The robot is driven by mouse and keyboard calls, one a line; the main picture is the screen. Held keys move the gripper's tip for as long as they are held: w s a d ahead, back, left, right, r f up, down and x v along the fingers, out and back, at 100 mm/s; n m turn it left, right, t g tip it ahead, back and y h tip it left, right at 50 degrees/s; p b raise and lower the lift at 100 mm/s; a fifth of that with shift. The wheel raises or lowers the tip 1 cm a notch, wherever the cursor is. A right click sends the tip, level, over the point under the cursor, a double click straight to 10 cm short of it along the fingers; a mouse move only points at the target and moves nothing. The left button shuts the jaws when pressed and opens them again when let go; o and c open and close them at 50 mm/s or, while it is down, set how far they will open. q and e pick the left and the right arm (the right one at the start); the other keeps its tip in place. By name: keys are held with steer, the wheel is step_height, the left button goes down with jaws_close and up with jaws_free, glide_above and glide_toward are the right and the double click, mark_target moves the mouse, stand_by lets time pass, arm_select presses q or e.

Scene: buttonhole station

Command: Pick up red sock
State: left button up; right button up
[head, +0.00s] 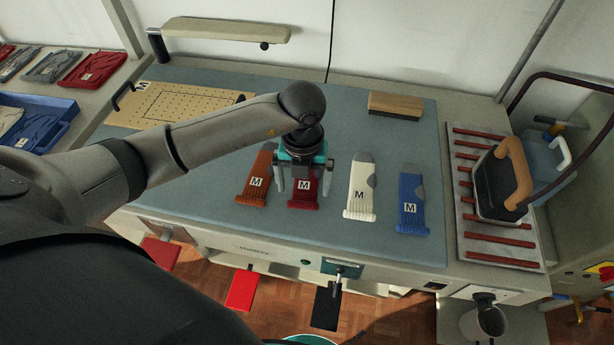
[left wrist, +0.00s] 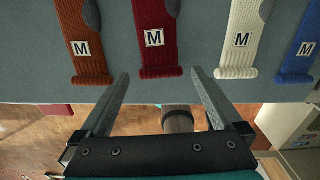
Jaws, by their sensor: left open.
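The red sock (head: 304,192) lies flat on the blue-grey table top, second from left in a row of socks, with a white M label. My left gripper (head: 304,182) is above it in the head view and hides part of it. In the left wrist view the red sock (left wrist: 157,45) lies ahead of the open fingers, its ribbed end nearest, roughly centred between them. The left gripper (left wrist: 158,92) is open with nothing between its fingertips. My right gripper is not in view.
An orange-brown sock (head: 256,180) lies left of the red one; a white sock (head: 361,187) and a blue sock (head: 411,203) lie right. A wooden brush (head: 396,106) lies at the back. An iron (head: 502,182) stands on a rack (head: 470,240) at right. The table's front edge is close.

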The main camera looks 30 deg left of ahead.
mark_target(304, 199)
arm_select(q)
steer(key=f, duration=0.4)
steer(key=shift+w+a, duration=0.1)
steer(key=shift+w, duration=0.1)
steer(key=shift+c, duration=0.4)
steer(key=c, duration=1)
steer(key=shift+r, duration=0.15)
